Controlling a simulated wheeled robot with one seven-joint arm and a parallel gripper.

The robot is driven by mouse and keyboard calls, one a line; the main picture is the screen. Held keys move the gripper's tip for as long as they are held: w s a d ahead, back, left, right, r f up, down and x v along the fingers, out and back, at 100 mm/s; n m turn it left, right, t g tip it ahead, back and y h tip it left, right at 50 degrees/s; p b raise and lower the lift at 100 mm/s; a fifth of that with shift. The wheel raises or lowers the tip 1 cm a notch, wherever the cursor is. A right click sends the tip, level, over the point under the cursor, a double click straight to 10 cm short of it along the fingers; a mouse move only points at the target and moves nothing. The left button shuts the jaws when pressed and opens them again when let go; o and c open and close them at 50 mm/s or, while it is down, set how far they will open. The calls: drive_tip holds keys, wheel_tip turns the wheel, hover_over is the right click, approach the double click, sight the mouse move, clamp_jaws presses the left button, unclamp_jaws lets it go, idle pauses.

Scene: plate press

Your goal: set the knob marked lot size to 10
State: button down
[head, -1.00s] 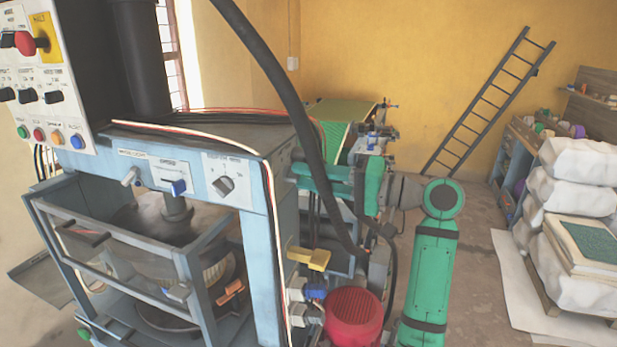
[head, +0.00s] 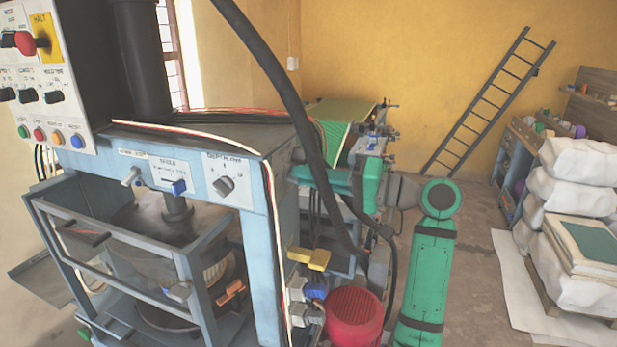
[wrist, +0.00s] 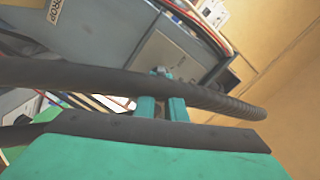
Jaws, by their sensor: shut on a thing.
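My gripper (wrist: 162,106) reaches past the black hose to a grey plate (wrist: 168,62) on the side of the press in the wrist view. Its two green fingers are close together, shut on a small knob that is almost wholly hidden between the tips. No lot size marking or scale can be read there, so the knob's setting cannot be told. In the head view my gripper (head: 304,171) meets the right side of the blue press (head: 262,143), partly behind the hose.
A thick black hose (head: 290,85) hangs in front of my arm and crosses the wrist view. A control box (head: 45,85) with several knobs and buttons stands at the left.

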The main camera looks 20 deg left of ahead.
drive_tip(key=shift+n, duration=3.8)
drive_tip(key=c, duration=1.8)
unclamp_jaws()
drive_tip(key=shift+d, duration=0.1)
drive_tip(key=d, duration=1)
drive_tip(key=shift+s+d, duration=0.15)
drive_tip(key=shift+d, duration=0.25)
drive_tip(key=shift+a+f, duration=0.1)
